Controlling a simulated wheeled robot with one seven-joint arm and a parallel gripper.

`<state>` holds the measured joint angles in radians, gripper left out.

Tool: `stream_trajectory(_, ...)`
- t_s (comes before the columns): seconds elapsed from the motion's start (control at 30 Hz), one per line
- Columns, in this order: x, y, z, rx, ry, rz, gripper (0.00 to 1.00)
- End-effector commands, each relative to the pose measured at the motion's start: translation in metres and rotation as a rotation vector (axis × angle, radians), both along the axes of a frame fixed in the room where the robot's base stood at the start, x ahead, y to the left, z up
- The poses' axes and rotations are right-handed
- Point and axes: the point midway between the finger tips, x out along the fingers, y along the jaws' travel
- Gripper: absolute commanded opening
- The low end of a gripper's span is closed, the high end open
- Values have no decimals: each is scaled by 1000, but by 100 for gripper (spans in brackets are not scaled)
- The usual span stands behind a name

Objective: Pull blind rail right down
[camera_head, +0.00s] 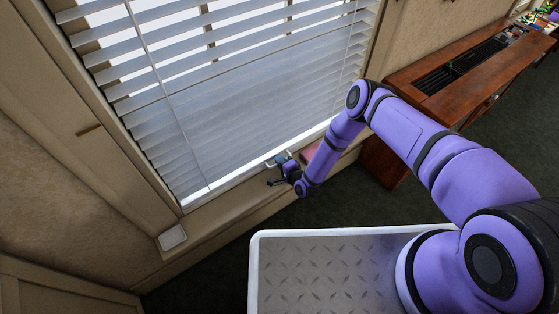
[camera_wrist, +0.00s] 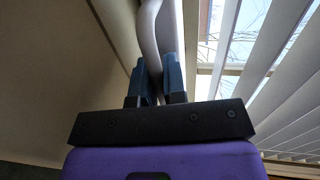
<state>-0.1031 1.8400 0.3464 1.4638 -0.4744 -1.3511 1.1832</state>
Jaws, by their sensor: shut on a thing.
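The white slatted blind (camera_head: 230,90) hangs over the window in the head view, its slats tilted and its lower part close to the sill. Its bottom rail (camera_head: 235,180) runs just above the sill. My gripper (camera_head: 277,165) is at the rail, right of its middle. In the wrist view my gripper's two blue fingers (camera_wrist: 154,82) are shut on a curved pale grey handle (camera_wrist: 148,35). The handle shows small in the head view (camera_head: 282,157). Slats (camera_wrist: 275,70) fill the right of the wrist view. Whether the rail touches the sill is not clear.
A window sill (camera_head: 225,205) runs beneath the blind, with a small white square plate (camera_head: 172,238) at its left end. A reddish thing (camera_head: 311,151) lies right of my gripper. A wooden desk (camera_head: 470,70) stands at the right. Dark floor (camera_head: 205,275) is clear below.

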Motion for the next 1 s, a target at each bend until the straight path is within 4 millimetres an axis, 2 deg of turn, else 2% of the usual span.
stream_trajectory(0.07,-2,-2,-5,-8,10,0,0)
stream_trajectory(0.1,-2,-2,-5,-9,11,0,18)
stream_trajectory(0.2,-2,-2,-4,-8,9,0,36)
stream_trajectory(0.57,-6,-4,-1,-4,6,-1,36)
stream_trajectory(0.67,-15,-11,1,-4,9,-2,36)
stream_trajectory(1.0,-65,-45,14,-5,10,-2,36)
